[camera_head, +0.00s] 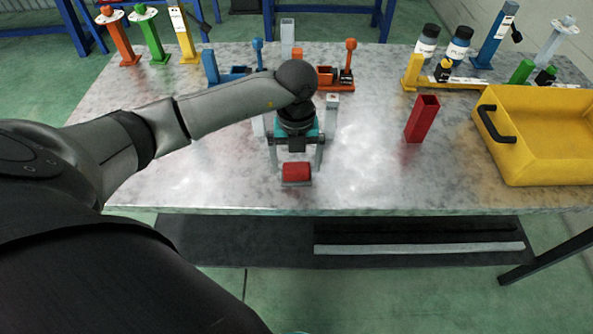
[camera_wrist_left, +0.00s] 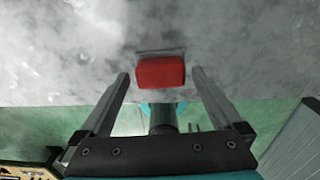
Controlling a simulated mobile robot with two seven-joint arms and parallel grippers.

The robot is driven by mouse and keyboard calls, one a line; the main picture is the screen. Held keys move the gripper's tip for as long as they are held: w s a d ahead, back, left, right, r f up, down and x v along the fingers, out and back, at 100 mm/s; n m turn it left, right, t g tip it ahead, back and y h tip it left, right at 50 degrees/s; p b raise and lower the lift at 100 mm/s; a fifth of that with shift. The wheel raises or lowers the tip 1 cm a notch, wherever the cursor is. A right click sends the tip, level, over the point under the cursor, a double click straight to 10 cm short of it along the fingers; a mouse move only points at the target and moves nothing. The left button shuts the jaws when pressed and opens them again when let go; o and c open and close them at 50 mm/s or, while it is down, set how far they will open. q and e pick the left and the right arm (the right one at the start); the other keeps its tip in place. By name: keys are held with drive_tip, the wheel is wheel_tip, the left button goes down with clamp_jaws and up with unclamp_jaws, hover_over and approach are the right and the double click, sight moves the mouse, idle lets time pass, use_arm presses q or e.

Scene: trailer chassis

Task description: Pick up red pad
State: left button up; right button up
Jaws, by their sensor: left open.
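The red pad (camera_head: 297,171) is a small block on a grey plate or base near the front edge of the table, right of my left arm. It also shows in the left wrist view (camera_wrist_left: 161,71), lying ahead of and between the finger lines. My left gripper (camera_head: 297,165) is open, with its two fingers pointing toward the table's front edge, one on each side of the pad. In the left wrist view the gripper (camera_wrist_left: 160,82) has clear gaps on both sides of the pad. Nothing is held. My right gripper is not in view.
A red square tube (camera_head: 422,118) stands to the right. A yellow bin (camera_head: 540,140) with a black handle is at the right edge. The table's (camera_head: 220,180) front left is clear.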

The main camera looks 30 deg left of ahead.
use_arm(q)
wheel_tip(320, 180, down, 2)
drive_tip(key=shift+f, duration=0.1)
drive_tip(key=c, duration=1.4)
